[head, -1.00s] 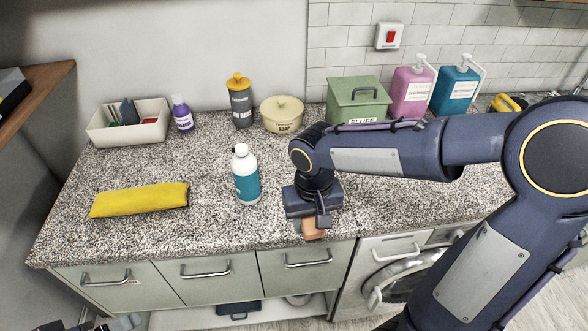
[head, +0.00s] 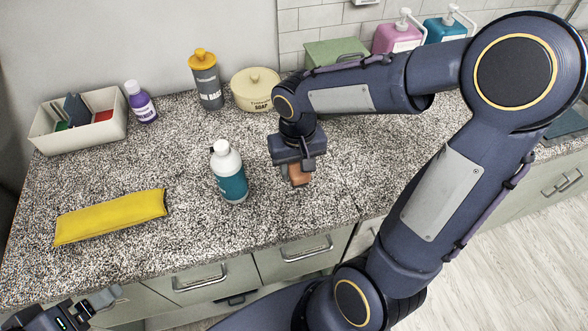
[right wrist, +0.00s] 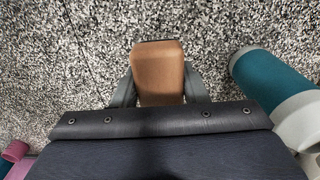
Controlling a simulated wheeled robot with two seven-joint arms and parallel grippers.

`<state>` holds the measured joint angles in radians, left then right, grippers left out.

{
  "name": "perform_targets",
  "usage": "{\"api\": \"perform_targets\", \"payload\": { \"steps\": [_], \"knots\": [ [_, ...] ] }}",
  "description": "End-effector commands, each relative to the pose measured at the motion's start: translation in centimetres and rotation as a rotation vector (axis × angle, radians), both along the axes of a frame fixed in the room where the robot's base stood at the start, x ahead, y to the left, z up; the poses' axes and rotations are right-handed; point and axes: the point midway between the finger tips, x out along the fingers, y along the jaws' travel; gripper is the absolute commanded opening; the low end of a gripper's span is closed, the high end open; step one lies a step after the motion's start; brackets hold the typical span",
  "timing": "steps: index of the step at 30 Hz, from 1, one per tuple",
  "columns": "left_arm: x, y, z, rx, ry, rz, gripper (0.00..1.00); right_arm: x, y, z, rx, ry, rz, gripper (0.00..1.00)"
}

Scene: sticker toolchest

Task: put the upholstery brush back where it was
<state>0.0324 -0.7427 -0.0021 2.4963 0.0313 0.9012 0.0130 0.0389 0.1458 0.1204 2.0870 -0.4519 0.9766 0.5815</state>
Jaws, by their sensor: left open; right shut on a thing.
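The upholstery brush shows as a tan-brown block (head: 299,176) below my right gripper (head: 296,165) in the head view. In the right wrist view the brown block (right wrist: 158,72) sits between the two fingers of my right gripper (right wrist: 160,88), which is shut on it. Its bristles are not visible. It is over the speckled counter, right of the white-and-teal bottle (head: 229,172); its height above the counter is hard to tell. My left gripper (head: 100,305) is open and empty at the bottom left, low by the counter's front edge.
A yellow folded cloth (head: 110,216) lies at the left. Behind it are a cream bin (head: 80,135) with compartments, a purple bottle (head: 141,102), a grey yellow-topped canister (head: 206,80), a cream soap pot (head: 254,90) and a green box (head: 335,52).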

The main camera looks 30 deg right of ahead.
Motion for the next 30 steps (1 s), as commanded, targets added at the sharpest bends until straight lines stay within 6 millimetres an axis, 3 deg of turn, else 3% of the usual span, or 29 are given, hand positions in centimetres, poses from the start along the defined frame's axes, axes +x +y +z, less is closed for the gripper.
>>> {"api": "perform_targets", "payload": {
  "steps": [6, 11, 17, 30],
  "knots": [
    [0.0, 0.0, 0.4, 0.000, 0.000, 0.000, 0.85, 2.3, -0.9, -2.9, 0.000, 0.001, -0.001, 0.18],
    [0.0, 0.0, 0.5, 0.000, 0.000, 0.000, 0.85, 3.0, -1.3, -4.0, 0.000, 0.001, -0.002, 0.18],
    [0.0, 0.0, 0.5, 0.000, 0.000, 0.000, 0.85, 3.1, -1.3, -6.7, 0.000, 0.001, 0.000, 0.18],
    [0.0, 0.0, -0.1, 0.000, 0.000, 0.000, 0.85, 3.1, -1.3, -7.5, 0.000, -0.002, 0.000, 0.18]
  ]
}}
